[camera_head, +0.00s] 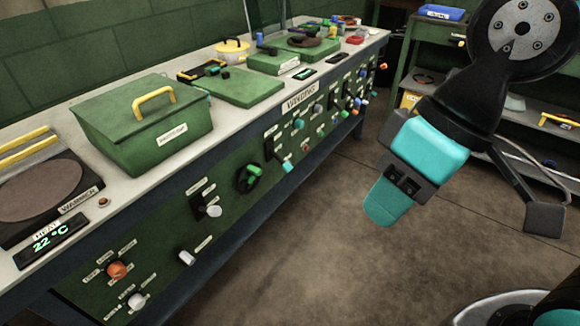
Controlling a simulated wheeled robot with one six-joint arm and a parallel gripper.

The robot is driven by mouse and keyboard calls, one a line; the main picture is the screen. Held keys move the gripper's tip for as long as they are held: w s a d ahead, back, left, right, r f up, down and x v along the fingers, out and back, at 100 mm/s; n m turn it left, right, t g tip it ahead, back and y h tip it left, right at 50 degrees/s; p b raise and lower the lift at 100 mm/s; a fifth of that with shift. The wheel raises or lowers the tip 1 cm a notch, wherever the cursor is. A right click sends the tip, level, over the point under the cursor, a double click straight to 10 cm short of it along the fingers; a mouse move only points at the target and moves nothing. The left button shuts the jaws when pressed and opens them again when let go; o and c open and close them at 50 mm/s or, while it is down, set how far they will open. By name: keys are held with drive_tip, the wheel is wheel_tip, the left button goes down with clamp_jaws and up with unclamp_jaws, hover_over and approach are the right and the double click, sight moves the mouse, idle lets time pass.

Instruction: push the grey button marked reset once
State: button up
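I see several pale grey controls on the green front panel (225,240) of the bench, and their small labels are too blurred to read. One pale grey stub (187,258) has a single label above it. Another pale control (213,211) sits higher and to the right, beside a dark slot. A pale knob (136,300) at the lower left has several labels around it. I cannot tell which is marked reset. My gripper (382,212), with teal fingers, hangs over the floor right of the bench, apart from the panel and pointing down. Its finger gap is not clear.
On the bench top (105,200) are a green lidded box (145,135) with a yellow handle, a round warmer plate (40,190) and a 22 °C display (50,240). The floor before the bench is clear.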

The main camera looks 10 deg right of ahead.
clamp_jaws()
idle(1.4)
